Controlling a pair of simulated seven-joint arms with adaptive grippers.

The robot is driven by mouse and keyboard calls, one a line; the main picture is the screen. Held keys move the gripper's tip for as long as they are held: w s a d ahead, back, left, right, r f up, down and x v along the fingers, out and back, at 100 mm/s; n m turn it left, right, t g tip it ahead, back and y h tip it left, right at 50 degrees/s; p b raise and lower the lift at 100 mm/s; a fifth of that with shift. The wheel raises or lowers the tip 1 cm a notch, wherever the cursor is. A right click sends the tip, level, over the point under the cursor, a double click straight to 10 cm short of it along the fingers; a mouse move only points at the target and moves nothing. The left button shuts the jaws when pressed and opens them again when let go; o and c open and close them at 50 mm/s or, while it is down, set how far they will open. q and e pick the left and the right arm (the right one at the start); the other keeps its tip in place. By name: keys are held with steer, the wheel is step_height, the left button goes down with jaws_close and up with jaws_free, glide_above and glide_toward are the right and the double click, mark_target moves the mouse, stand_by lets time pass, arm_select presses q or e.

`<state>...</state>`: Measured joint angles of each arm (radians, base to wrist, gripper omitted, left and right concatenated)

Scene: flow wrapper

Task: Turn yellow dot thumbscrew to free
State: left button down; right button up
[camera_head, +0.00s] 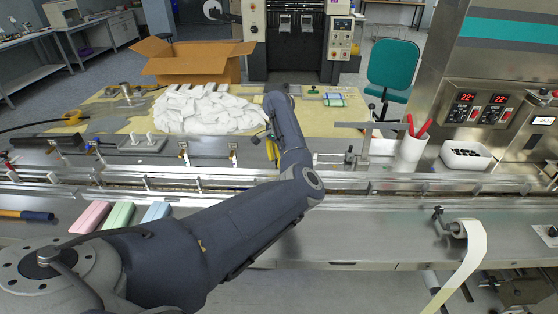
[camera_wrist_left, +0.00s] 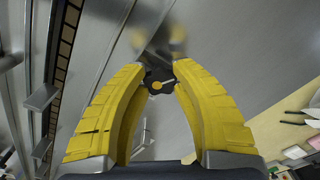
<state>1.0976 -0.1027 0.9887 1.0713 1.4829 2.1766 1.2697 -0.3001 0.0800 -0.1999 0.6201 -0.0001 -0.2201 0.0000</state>
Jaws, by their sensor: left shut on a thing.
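My left gripper (camera_head: 272,150) reaches over the conveyor's far rail, its yellow fingers partly hidden by my arm in the head view. In the left wrist view the gripper (camera_wrist_left: 159,76) has its two yellow fingertips closed in on a dark lobed thumbscrew (camera_wrist_left: 160,87). A yellow dot with a thin pointer-like mark shows on the thumbscrew's face. The fingertips appear to touch its sides. In the head view this thumbscrew is hidden behind the gripper and arm. My right gripper is in neither view.
The metal conveyor rail (camera_head: 125,185) runs across beneath my arm. A pile of white packets (camera_head: 205,108) lies behind the gripper. A white cup (camera_head: 410,152) with red-handled tools and a white bin (camera_head: 466,156) stand to the right. Pink, green and blue blocks lie near the arm.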

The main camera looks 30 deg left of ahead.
arm_select(q)
steer(key=shift+s+a+f, duration=0.15)
steer(key=shift+s+a, duration=0.05)
steer(key=c, duration=1.2)
jaws_free()
steer(key=shift+s, duration=0.1)
steer(key=shift+c, duration=0.2)
steer(key=shift+o, duration=1.4)
steer(key=shift+d, duration=0.1)
steer(key=shift+w+r, duration=0.2)
steer(key=shift+r, duration=0.4)
step_height(320, 180, up, 11)
steer(key=shift+s, duration=0.1)
